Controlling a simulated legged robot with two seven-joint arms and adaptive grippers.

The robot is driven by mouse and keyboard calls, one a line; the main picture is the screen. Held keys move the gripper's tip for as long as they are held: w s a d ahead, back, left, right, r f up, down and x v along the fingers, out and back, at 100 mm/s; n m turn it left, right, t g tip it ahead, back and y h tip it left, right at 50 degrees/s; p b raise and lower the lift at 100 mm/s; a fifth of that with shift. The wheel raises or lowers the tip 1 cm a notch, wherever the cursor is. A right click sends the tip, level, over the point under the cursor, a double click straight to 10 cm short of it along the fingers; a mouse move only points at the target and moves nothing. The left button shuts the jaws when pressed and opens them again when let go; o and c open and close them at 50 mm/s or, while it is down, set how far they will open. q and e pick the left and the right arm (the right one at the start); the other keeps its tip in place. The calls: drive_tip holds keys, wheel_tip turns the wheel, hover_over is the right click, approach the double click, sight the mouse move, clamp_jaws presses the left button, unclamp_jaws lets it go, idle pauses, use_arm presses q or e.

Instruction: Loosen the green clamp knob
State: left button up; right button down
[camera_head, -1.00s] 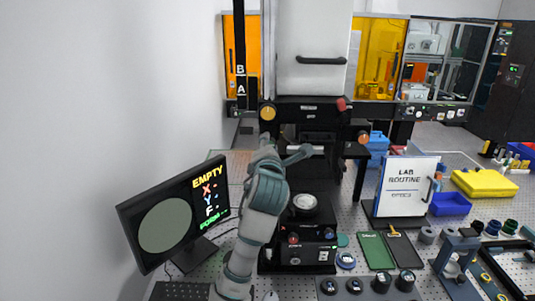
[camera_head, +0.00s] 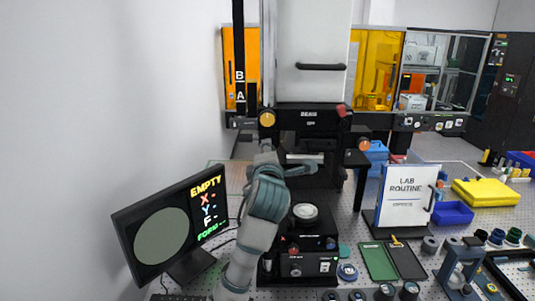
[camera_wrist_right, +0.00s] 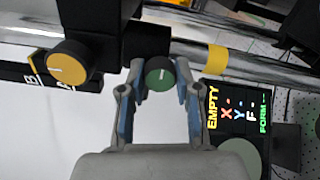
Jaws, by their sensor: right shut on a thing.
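The green clamp knob (camera_wrist_right: 159,73) has a white line on its face and sits on a black block under a metal rail. My right gripper (camera_wrist_right: 159,80) is shut on it, with one finger on each side, in the right wrist view. In the head view my arm reaches up beside the black instrument (camera_head: 310,118); the green knob and the fingertips are not clearly visible there. My left gripper is not in view.
A yellow knob (camera_wrist_right: 68,62) is left of the green one, and a yellow band (camera_wrist_right: 217,59) is to its right. A monitor (camera_head: 168,228) reading "EMPTY" stands left of my arm. A LAB ROUTINE sign (camera_head: 409,196) and a yellow tray (camera_head: 487,192) are at right.

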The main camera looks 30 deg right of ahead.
drive_tip(key=c, duration=0.8)
unclamp_jaws()
drive_tip(key=shift+s, duration=0.15)
drive_tip(key=v, duration=1.1)
drive_tip(key=shift+s+a, duration=0.25)
drive_tip(key=shift+a, duration=0.2)
drive_tip(key=shift+f, duration=0.1)
